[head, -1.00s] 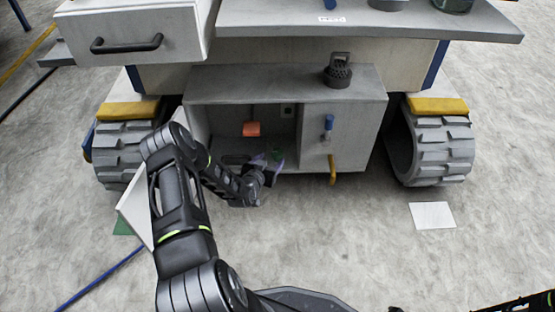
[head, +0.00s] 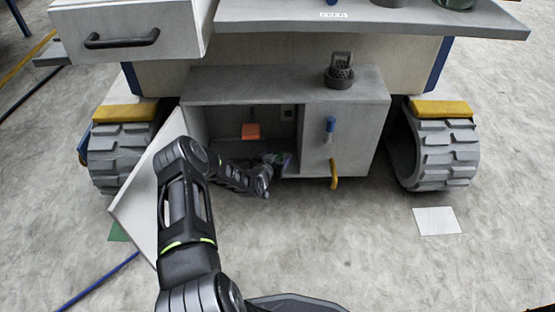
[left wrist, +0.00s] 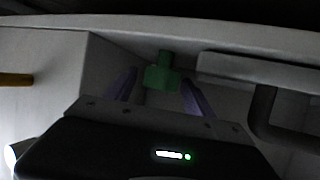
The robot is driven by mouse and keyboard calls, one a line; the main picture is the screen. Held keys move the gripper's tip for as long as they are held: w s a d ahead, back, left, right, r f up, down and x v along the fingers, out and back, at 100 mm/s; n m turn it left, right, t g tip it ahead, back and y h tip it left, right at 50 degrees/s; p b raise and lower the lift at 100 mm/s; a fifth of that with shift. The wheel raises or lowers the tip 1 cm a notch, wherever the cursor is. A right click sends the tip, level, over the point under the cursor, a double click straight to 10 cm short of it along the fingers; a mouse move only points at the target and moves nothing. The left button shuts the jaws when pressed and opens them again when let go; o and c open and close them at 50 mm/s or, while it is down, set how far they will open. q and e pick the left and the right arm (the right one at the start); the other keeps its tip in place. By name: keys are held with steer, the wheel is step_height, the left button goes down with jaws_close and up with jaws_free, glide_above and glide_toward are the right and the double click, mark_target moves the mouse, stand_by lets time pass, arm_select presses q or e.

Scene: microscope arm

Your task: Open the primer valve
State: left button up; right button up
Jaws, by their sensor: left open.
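A green valve-like part (left wrist: 162,72) with a narrow stem and wider base shows in the left wrist view, inside the open cabinet (head: 280,85). My left gripper (left wrist: 160,82) is open, its two purple fingers on either side of the green part in that view. I cannot tell whether the fingers touch it. In the head view, my left gripper (head: 282,161) reaches into the lower part of the cabinet opening, and my wrist hides much of that part. My right gripper is not in view.
The cabinet door (head: 138,210) hangs open at left, close to my left arm. An orange block (head: 251,131) is inside the cabinet. A blue handle (head: 330,125) and a yellow lever (head: 335,172) are on the cabinet's right front. Wheels (head: 443,150) flank it.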

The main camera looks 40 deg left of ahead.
arm_select(q)
steer(key=shift+c, duration=0.3)
steer(key=c, duration=1.3)
